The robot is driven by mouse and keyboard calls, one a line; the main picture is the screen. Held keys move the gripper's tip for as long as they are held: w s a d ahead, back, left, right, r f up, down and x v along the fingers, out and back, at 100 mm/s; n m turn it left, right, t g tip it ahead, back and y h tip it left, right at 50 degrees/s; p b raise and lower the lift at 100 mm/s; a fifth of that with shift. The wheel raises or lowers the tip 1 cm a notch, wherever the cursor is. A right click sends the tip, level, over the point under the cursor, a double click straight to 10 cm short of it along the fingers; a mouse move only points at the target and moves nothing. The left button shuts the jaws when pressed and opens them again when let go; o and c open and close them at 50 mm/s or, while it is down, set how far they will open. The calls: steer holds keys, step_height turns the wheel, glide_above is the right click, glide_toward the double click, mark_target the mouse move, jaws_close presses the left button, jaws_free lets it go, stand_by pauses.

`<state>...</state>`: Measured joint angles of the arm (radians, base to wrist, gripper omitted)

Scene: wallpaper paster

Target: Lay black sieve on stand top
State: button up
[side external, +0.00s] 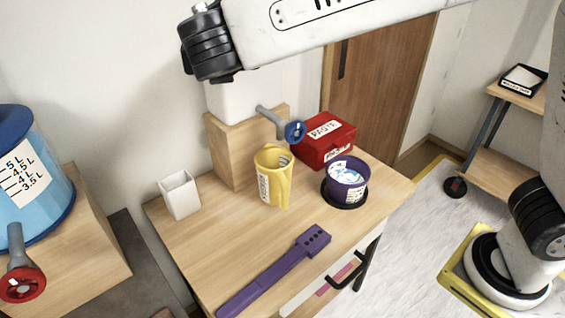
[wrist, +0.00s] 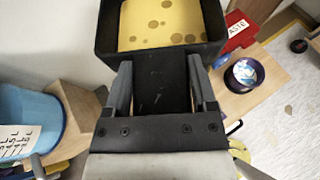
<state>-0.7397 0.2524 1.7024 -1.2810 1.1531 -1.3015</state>
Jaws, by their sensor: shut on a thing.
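A black square-framed sieve (wrist: 160,55) fills the top middle of the wrist view. Its inside shows yellow with several brown spots. My gripper (wrist: 160,80) is shut on the black part at its near side, one grey finger on each side. The gripper and held sieve are outside the side view, where only my arm shows at the top. A stand with a wooden top (side external: 519,97) and dark legs is at the far right of the side view. A black-rimmed, labelled tray (side external: 524,79) is on it. I cannot tell whether this is the task's stand.
The table (side external: 195,245) holds a white cup (side external: 180,194), yellow jug (side external: 274,178), red box (side external: 326,139), purple tub (side external: 347,180) and purple tool (side external: 275,272). A wooden block (side external: 230,155) bears a white tank. A blue tank (side external: 25,165) stands left.

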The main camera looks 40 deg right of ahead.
steer(key=w+a+n+t+y, duration=0.1)
steer(key=a+n+y, duration=0.1)
steer(key=a, duration=0.3)
steer(key=shift+h, duration=0.4)
steer(key=f, duration=4.2)
steer(key=shift+d+f, duration=0.2)
steer(key=shift+d, duration=0.2)
steer(key=shift+f, duration=1.85)
steer(key=shift+f, duration=0.15)
steer(key=o, duration=1.3)
